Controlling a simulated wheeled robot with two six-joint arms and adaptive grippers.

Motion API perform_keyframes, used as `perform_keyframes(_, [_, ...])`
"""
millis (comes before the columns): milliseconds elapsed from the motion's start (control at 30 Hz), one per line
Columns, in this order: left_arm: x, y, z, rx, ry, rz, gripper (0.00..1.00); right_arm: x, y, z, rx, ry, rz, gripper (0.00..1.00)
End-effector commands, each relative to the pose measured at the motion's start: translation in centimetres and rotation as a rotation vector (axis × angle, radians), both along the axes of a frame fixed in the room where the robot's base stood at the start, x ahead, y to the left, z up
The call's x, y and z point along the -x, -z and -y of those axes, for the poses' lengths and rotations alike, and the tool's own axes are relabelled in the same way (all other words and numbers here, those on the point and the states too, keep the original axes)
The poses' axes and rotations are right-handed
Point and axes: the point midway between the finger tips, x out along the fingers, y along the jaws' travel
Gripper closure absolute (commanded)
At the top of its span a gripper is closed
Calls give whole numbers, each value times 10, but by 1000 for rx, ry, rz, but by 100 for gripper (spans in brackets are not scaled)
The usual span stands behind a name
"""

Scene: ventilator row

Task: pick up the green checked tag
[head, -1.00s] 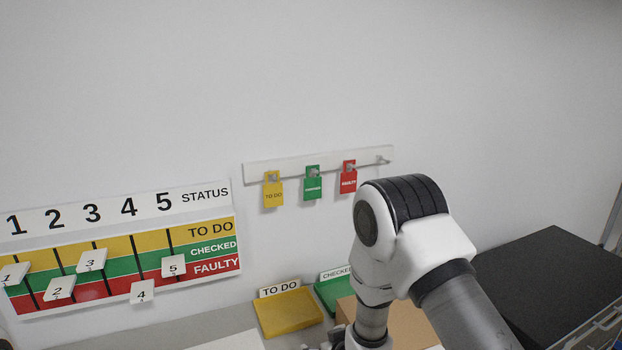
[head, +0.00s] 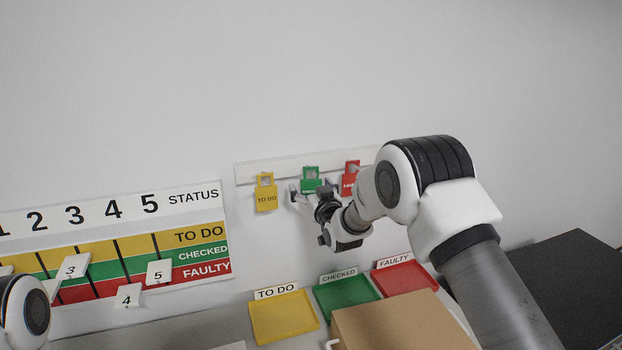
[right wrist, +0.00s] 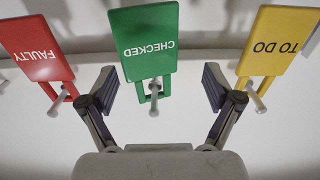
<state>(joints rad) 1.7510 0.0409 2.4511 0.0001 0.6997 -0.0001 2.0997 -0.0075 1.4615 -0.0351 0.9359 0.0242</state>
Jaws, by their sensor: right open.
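The green checked tag (head: 311,178) hangs on a hook of the white wall rail, between the yellow and red tags. In the right wrist view the green tag (right wrist: 146,45) shows upside down, with its peg through the slot. My right gripper (head: 308,191) is raised in front of the green tag and hides its lower part. In the wrist view my right gripper (right wrist: 158,90) is open, its two fingers on either side of the tag, apart from it, with nothing held. Part of my left arm shows at the lower left; its gripper is out of view.
The yellow to-do tag (head: 265,197) and red faulty tag (head: 350,180) hang close on either side. Below are yellow (head: 283,318), green (head: 346,290) and red (head: 405,277) trays and a cardboard box (head: 400,325). A status board (head: 200,237) is on the left wall.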

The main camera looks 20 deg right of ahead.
Motion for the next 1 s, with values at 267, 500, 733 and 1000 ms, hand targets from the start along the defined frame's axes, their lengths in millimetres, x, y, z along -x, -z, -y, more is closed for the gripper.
perform_keyframes(267, [0,-1,0,0,1,1,60,-6,3,0,-1,1,-2,14])
perform_keyframes(500, [0,-1,0,0,1,0,60,-6,3,0,-1,1,-3,91])
perform_keyframes(733, [0,-1,0,0,1,0,60,-6,3,1,-1,2,-2,93])
perform_keyframes(1000, [0,3,0,0,1,1,60,-6,0,1,-3,3,-1,93])
